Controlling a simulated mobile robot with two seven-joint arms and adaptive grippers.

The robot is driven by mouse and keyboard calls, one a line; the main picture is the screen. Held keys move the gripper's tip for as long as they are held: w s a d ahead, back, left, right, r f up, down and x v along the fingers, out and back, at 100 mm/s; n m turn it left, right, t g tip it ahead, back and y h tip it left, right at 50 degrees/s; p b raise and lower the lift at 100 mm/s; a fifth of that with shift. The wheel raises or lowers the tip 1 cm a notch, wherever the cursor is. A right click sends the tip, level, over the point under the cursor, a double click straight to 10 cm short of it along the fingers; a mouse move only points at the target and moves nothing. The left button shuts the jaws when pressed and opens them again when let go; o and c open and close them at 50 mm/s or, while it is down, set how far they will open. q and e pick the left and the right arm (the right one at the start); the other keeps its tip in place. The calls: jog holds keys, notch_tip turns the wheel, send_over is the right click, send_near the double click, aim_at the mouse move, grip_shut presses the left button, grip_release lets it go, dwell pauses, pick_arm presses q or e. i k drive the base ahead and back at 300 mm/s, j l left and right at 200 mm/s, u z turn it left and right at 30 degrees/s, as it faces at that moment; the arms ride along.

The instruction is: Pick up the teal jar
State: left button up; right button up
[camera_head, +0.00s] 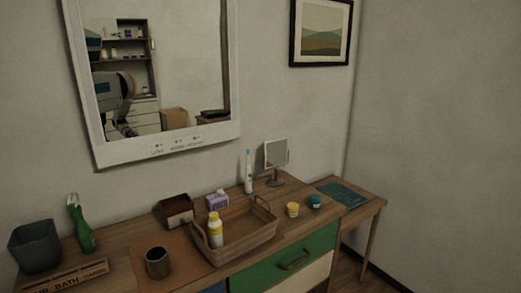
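The teal jar (315,202) is a small, squat jar with a pale lower part. It stands on the wooden counter to the right of the basket, close to the front edge. A similar yellow jar (292,210) stands just left of it, with a small gap between them. Neither of my grippers shows directly at the counter. A robot arm shows only as a reflection in the mirror, and its gripper state cannot be read there.
Behind are a purple box (217,200), an electric toothbrush (248,172) and a small standing mirror (276,160). A teal mat (343,194) lies at right. A dark cup (158,262) stands front left.

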aim_at(315, 200)
jog(key=i+l, duration=0.25)
jog(key=l, duration=0.15)
jog(key=i+l, duration=0.25)
jog(key=l, duration=0.15)
jog(key=i+l, duration=0.25)
jog(key=l, duration=0.15)
